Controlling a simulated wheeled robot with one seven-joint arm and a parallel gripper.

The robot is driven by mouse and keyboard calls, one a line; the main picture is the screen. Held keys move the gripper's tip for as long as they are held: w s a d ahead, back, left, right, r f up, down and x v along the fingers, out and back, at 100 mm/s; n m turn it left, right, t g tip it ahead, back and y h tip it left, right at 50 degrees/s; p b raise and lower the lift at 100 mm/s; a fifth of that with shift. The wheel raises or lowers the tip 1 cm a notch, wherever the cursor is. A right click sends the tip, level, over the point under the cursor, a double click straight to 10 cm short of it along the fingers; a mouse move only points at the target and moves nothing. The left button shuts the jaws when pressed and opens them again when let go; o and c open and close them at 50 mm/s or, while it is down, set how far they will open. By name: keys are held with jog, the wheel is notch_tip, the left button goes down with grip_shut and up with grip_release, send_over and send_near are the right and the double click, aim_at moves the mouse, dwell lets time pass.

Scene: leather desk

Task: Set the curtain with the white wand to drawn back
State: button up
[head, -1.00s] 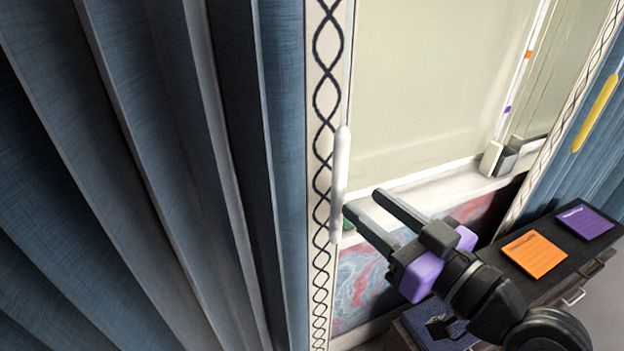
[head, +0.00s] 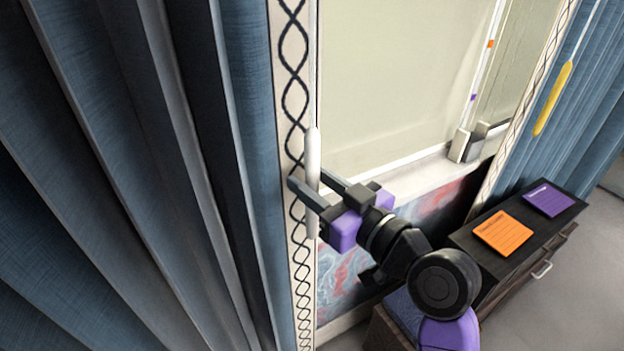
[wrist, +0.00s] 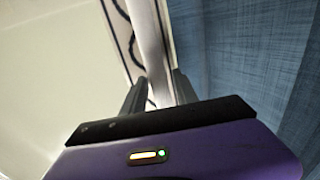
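The white wand (head: 313,153) hangs upright at the edge of the blue curtain on the left (head: 150,150), in front of its pale trim with a dark twisted pattern. This curtain is bunched in folds and fills the left of the head view. My gripper (head: 307,178) is open, with its fingers on either side of the wand's lower half. In the wrist view the wand (wrist: 148,35) runs down between the fingers (wrist: 158,85). I cannot tell whether either finger touches it. The wand's lower part is partly hidden by the gripper.
A yellow wand (head: 553,98) hangs at another blue curtain (head: 570,130) on the right. A pale window panel (head: 390,90) lies between the curtains. A dark cabinet (head: 480,245) below carries an orange pad (head: 502,233) and a purple pad (head: 549,198). A marbled panel is under the sill.

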grip_shut()
dwell(1.2)
